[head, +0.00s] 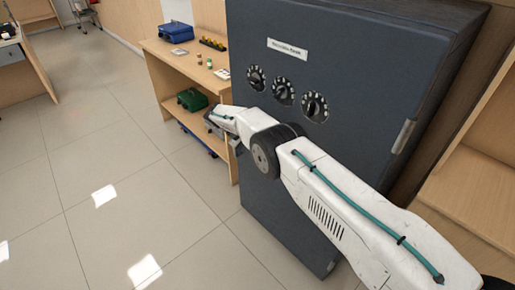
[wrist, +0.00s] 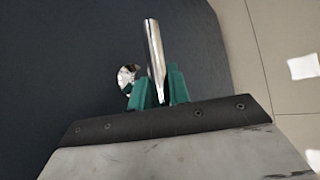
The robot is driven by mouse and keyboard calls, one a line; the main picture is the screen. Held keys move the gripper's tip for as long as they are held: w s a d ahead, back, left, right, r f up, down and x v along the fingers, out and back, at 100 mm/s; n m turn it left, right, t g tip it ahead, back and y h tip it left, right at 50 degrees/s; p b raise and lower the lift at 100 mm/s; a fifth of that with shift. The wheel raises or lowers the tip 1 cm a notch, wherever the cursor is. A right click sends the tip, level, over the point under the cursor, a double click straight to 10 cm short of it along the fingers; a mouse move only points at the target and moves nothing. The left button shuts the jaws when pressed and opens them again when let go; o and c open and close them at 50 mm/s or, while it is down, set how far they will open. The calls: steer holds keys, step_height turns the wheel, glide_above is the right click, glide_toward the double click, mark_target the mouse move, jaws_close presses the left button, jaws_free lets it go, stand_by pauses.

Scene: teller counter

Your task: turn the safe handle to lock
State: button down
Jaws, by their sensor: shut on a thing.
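The safe (head: 330,65) is a large dark blue-grey block with three black dials on its front. In the wrist view its dark face (wrist: 60,60) fills the left and middle. The safe handle (wrist: 154,50) is a shiny metal bar with a round metal hub (wrist: 129,77) to its left. My gripper (wrist: 160,88) has green fingers, one on each side of the bar, and is shut on it. In the head view my white arm crosses the front of the safe and hides the handle and the fingertips.
A wooden shelf unit (head: 160,60) stands left of the safe, with a blue box (head: 176,32) on top and a green box (head: 192,99) below. Another wooden shelf (head: 460,190) is close on the right. The tiled floor (head: 110,150) at the left is clear.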

stand_by(0.5)
steer(key=c, duration=1.3)
jaws_free()
